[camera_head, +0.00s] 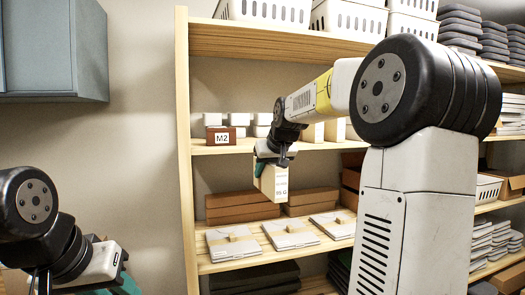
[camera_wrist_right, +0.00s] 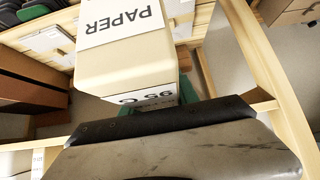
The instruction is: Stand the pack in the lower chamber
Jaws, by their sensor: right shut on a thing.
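The pack (camera_head: 272,183) is a cream box with white labels, held in front of the shelf rack. My right gripper (camera_head: 272,153) is shut on its top end, and the pack hangs below it, slightly tilted. In the right wrist view the pack (camera_wrist_right: 128,68) shows labels reading "PAPER" and "95 C", and a bit of green finger (camera_wrist_right: 187,90) shows beside it. My left gripper (camera_head: 122,284) is partly in view at the bottom left; its fingertips are cut off. I cannot make out a chamber in either view.
A wooden shelf rack (camera_head: 184,120) fills the middle and right. A brown box marked M2 (camera_head: 221,136) stands on its upper shelf. Brown boxes (camera_head: 242,205) and white flat packets (camera_head: 232,243) lie on a lower shelf. A grey cabinet (camera_head: 55,50) hangs at the upper left.

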